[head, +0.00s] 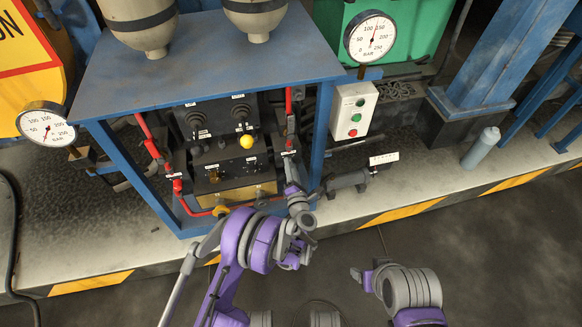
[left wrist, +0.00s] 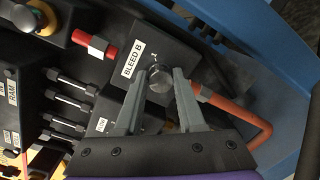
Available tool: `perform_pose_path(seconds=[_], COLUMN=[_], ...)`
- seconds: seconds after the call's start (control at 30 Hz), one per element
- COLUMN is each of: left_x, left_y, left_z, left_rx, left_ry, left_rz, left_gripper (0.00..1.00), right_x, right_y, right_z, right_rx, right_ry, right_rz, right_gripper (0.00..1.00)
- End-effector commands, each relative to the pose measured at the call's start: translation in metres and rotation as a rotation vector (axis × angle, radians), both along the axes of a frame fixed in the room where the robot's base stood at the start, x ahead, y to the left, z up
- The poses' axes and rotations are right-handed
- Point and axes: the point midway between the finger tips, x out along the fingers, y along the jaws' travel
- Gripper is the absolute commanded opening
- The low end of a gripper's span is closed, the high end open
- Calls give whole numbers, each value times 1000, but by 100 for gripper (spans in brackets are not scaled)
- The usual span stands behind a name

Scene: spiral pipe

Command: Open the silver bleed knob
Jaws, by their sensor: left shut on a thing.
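The silver bleed knob (left wrist: 157,86) is a small round metal knob on a dark block (left wrist: 178,52) with a white "BLEED B" label (left wrist: 132,62). My left gripper (left wrist: 158,82) has its two grey fingers on either side of the knob and is shut on it. In the head view my left gripper (head: 291,178) is at the right side of the blue frame, just below a small white label (head: 288,153). The knob itself is hidden there behind the gripper.
The blue frame (head: 325,125) stands around a panel with a yellow knob (head: 246,142) and black knobs. A red-orange pipe (left wrist: 235,106) runs beside the block. Two gauges (head: 370,38) (head: 46,124) flank the frame. Open floor lies at the lower right.

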Motion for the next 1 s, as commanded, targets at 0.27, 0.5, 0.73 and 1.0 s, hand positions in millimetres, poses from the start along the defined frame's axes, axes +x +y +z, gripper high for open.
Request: perform_pose_path(seconds=[0.27,0.5,0.73,1.0], left_x=[0,0,1,1], left_y=[0,-1,-1,-2], left_z=[-1,-3,-2,-1], left_rx=[59,217,425,673], left_ry=[16,55,107,169], left_rz=[0,-1,-1,-1], left_gripper=[0,0,0,0], right_x=[1,3,5,7], right_y=[0,0,0,0], right_z=[-8,-25,-41,-54], right_rx=[0,0,0,0], right_ry=[3,8,13,15], right_rz=[0,0,0,0], right_gripper=[67,67,67,67])
